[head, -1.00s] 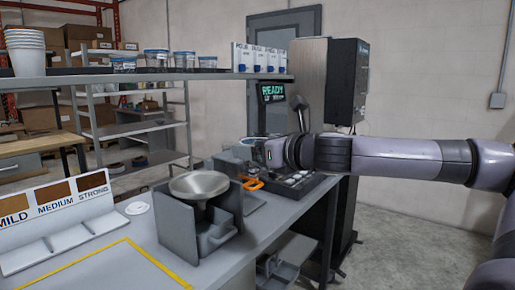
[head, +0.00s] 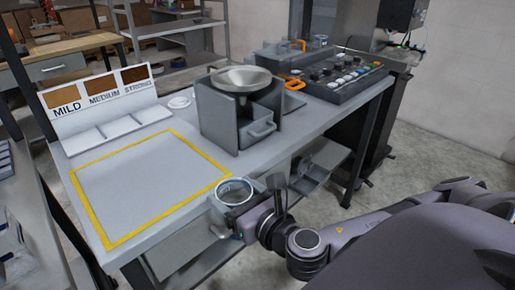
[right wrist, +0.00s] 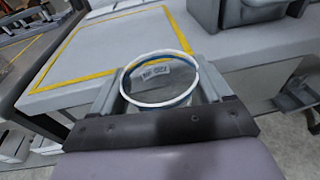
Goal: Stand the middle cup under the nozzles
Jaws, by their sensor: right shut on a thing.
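My right gripper (head: 232,203) is shut on a clear cup with a white rim and a blue band (head: 236,190). It holds the cup upright, by its sides, at the table's front edge, just right of the yellow outline. In the right wrist view the open top of the cup (right wrist: 158,76) faces the camera, with a small printed label inside view, between the two fingers of the right gripper (right wrist: 160,90). The cup looks empty. The nozzles are not clearly visible. My left gripper is not in view.
A grey table (head: 165,215) has a bare yellow-outlined area. A MILD, MEDIUM, STRONG sign rack (head: 110,100) stands behind it. A grey box with a metal funnel (head: 240,115) and a button panel (head: 345,75) stand to the right. Orange handles (head: 294,84) stick out near the panel.

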